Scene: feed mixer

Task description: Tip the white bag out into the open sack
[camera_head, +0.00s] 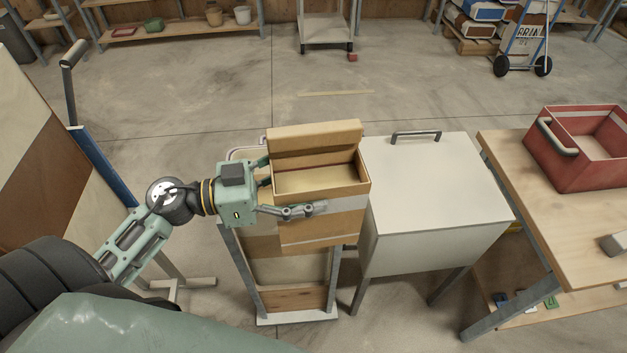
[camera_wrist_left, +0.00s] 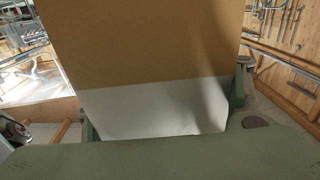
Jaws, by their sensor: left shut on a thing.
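My left gripper (camera_head: 278,187) is shut on a brown, box-shaped container (camera_head: 322,230) with a pale band around it. Its top is open, one flap stands up at the far side, and a pale yellowish surface shows inside. It looks roughly upright. In the left wrist view the container (camera_wrist_left: 150,45) fills the middle between the fingers (camera_wrist_left: 165,115), brown above and white below. Under it is a metal stand holding a beige, sack-like thing (camera_head: 285,270), whose mouth is mostly hidden by the container. I make out no separate white bag. My right gripper is not in view.
A white lidded bin (camera_head: 435,185) on legs stands close to the right of the container. Further right is a wooden table (camera_head: 560,235) with a red crate (camera_head: 563,172). A blue-edged board (camera_head: 105,170) stands at the left. The floor behind is mostly clear.

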